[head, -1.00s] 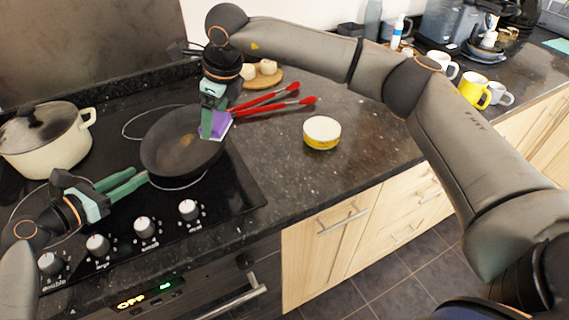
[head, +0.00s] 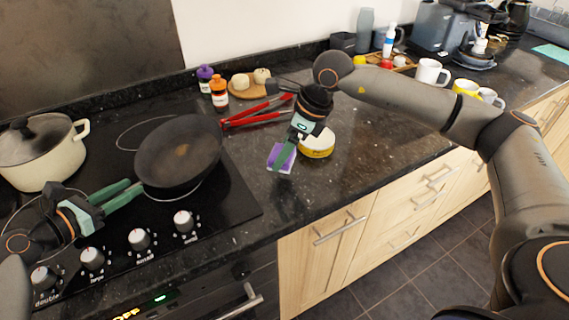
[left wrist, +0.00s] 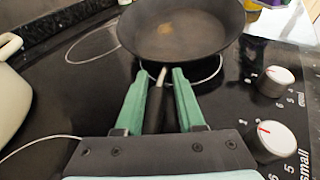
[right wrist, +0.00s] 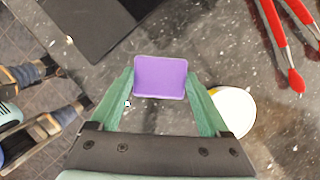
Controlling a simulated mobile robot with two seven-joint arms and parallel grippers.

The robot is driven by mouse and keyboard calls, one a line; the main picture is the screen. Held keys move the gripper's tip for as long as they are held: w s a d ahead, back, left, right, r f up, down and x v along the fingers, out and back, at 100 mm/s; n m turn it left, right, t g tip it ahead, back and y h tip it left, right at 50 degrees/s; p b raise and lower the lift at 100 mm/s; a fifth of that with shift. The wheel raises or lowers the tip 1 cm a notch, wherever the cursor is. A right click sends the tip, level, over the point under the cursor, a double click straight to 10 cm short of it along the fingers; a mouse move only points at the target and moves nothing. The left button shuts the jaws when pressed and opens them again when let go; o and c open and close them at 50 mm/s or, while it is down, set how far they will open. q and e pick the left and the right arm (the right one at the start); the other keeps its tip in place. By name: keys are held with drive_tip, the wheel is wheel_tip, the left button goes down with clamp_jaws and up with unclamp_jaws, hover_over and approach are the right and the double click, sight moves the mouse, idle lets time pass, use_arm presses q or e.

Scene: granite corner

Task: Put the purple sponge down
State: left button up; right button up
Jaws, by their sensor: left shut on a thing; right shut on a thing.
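The purple sponge (head: 281,157) is between the fingers of my right gripper (head: 286,158), low over the dark granite counter just right of the hob. In the right wrist view the sponge (right wrist: 160,77) sits flat-faced between both green fingertips. I cannot tell whether it touches the counter. My left gripper (head: 127,192) is shut on the handle of the black frying pan (head: 180,150), which is on the hob. The left wrist view shows the pan's handle (left wrist: 156,100) between the green fingers.
A yellow and white tin (head: 318,143) stands close behind my right gripper. Red tongs (head: 255,112) lie behind the sponge. Orange and purple bottles stand further back beside a round wooden board (head: 250,88). A cream pot (head: 45,155) is at the left. Counter in front of the sponge is clear.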

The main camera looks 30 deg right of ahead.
drive_tip(key=shift+f, duration=2.1)
drive_tip(key=shift+f, duration=0.1)
drive_tip(key=o, duration=1.2)
drive_tip(key=shift+c, duration=0.2)
drive_tip(key=v, duration=1.2)
drive_tip(key=shift+c, duration=0.2)
